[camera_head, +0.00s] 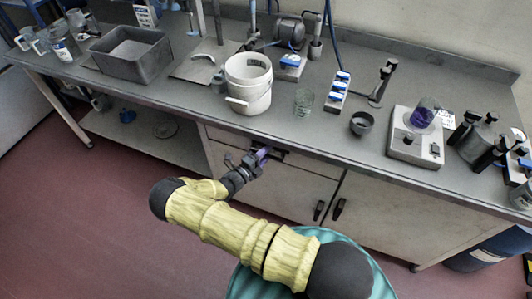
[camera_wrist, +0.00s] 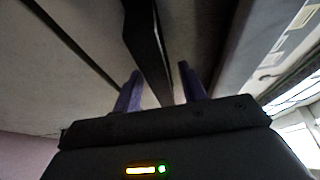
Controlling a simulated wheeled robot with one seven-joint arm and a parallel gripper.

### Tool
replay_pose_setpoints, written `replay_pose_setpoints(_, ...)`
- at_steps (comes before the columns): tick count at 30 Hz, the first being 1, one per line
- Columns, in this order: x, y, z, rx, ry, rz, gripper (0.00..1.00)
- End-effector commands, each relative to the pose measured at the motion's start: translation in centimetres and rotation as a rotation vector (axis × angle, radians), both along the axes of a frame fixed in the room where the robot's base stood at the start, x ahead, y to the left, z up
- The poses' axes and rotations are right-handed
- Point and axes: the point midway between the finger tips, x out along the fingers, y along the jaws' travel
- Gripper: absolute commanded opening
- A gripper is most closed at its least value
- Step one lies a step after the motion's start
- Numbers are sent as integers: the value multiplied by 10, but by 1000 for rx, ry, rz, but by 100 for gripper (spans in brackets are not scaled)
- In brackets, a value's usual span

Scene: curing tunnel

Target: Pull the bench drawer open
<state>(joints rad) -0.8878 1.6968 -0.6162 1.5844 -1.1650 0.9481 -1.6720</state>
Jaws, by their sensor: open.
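The bench drawer (camera_head: 315,168) is a pale, wide front just under the grey bench top, above two cupboard doors. It looks flush with the bench front. Its dark bar handle (camera_head: 280,154) is partly hidden by my gripper. My gripper (camera_head: 262,154) is at the drawer front, by the handle. In the wrist view my gripper (camera_wrist: 160,88) has its two purple fingers apart, and the dark handle (camera_wrist: 147,40) runs up the picture between them. I see a gap on either side of the handle. Whether a finger touches it I cannot tell.
The bench top (camera_head: 200,105) overhangs the drawer. A white bucket (camera_head: 247,85), a clear glass (camera_head: 303,102) and a dark cup (camera_head: 361,123) stand above it. Two dark door handles (camera_head: 338,209) lie below right. The red floor (camera_head: 90,220) at left is clear.

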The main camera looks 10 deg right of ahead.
Motion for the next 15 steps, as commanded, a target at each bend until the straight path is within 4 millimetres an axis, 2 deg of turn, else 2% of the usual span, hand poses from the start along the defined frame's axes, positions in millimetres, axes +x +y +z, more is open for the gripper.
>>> replay_pose_setpoints(8, 1, -1, 0, 1, 0, 0, 42)
replay_pose_setpoints(15, 1, -1, 0, 1, 0, 0, 0)
